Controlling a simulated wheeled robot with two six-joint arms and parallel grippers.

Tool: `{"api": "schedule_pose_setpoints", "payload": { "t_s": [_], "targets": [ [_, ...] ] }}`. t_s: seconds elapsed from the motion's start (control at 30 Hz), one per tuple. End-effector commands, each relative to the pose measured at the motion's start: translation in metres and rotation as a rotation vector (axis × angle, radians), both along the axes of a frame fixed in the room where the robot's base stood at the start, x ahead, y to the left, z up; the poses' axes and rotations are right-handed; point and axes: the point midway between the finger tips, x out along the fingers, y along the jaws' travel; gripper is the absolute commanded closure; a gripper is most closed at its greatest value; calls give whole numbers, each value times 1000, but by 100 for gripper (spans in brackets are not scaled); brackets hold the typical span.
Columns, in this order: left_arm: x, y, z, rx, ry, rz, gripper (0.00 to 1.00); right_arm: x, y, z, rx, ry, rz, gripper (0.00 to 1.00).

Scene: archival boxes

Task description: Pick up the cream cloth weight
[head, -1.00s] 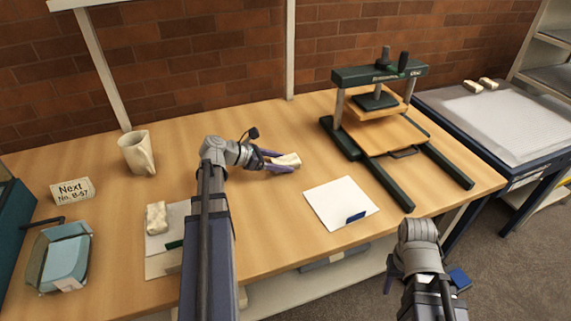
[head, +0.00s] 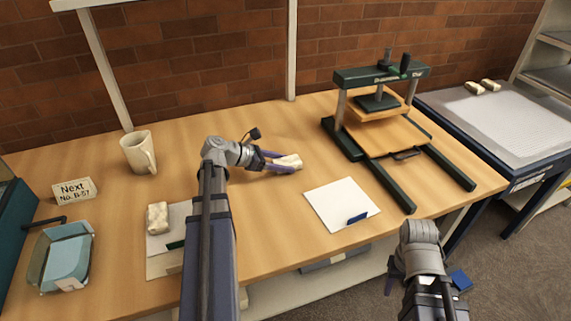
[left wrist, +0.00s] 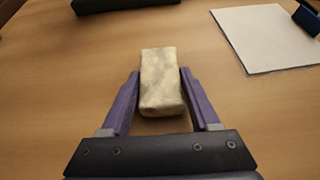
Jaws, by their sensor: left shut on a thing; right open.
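The cream cloth weight (head: 288,161) is a small mottled cream block near the middle of the wooden table. In the left wrist view the weight (left wrist: 161,80) lies between the two purple fingers. My left gripper (head: 280,162) is shut on it, and it also shows in the left wrist view (left wrist: 161,98). The weight looks to be at or very close to the table surface; I cannot tell whether it is lifted. My right gripper (head: 425,281) is open and empty in front of the table's front edge.
A second cream weight (head: 157,218) lies on grey sheets at the left. A white sheet (head: 335,208) with a blue item lies right of the left gripper. A green press (head: 345,137) stands behind it. A mug (head: 137,152), sign (head: 75,190) and blue tray (head: 67,262) are left.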

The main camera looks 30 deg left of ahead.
Motion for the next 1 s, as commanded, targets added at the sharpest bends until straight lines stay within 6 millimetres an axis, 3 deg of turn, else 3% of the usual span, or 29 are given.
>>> {"api": "schedule_pose_setpoints", "payload": {
  "t_s": [0.37, 0.8, 1.0],
  "targets": [
    [0, 0, 20, -1, -1, 0, 100, 0, 0, 20, 0, 0, 0, 50],
    [0, 0, 85, -1, -1, 0, 100, 0, 0, 85, 0, 0, 0, 50],
    [0, 0, 100, -1, -1, 0, 100, 0, 0, 100, 0, 0, -1, 50]
  ]
}}
